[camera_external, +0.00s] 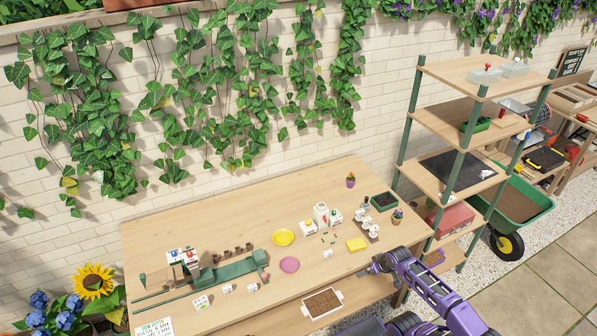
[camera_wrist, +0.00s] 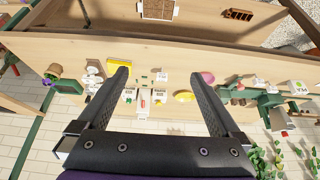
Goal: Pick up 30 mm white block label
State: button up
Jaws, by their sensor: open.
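My gripper (camera_external: 371,266) is open and empty above the front right part of the wooden table in the external view. Its two dark fingers are spread wide in the wrist view (camera_wrist: 160,76). A small white block label (camera_external: 327,254) stands on the table left of my gripper; what looks like the same one shows between the fingertips, farther off, in the wrist view (camera_wrist: 162,77). The print is too small to tell which label is the 30 mm one.
A pink plate (camera_external: 289,264), a yellow plate (camera_external: 283,237), a yellow block (camera_external: 357,244) and white containers (camera_external: 321,214) stand mid-table. A green rail device (camera_external: 235,270) lies left. A shelf rack (camera_external: 463,135) stands right.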

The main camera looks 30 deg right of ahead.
jog(key=shift+c, duration=1.2)
